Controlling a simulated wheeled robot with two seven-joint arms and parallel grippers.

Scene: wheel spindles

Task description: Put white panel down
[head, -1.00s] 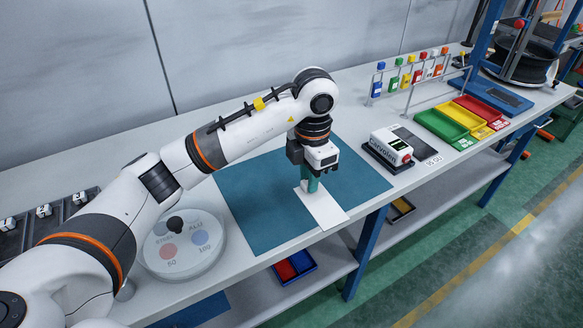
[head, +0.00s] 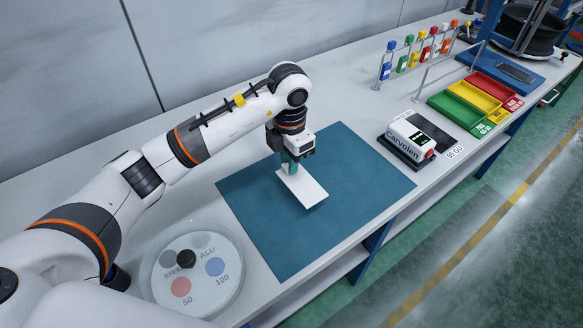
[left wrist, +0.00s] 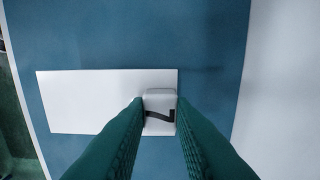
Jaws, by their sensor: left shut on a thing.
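The white panel (head: 305,190) is a flat rectangle over the blue mat (head: 345,165), within the mat's outline in the head view. My left gripper (head: 290,167) points down at the panel's far left end. In the left wrist view the green fingers are shut on a small white block with a dark mark (left wrist: 160,100) at one end of the panel (left wrist: 85,100). Whether the panel touches the mat or hangs just above it, I cannot tell. My right gripper is not in view.
A round dial (head: 195,275) with coloured spots stands left of the mat. A white scale marked Carvolen (head: 408,140) stands to the right. Beyond it are green, yellow and red trays (head: 460,110) and a rack of small bottles (head: 387,65). The mat around the panel is clear.

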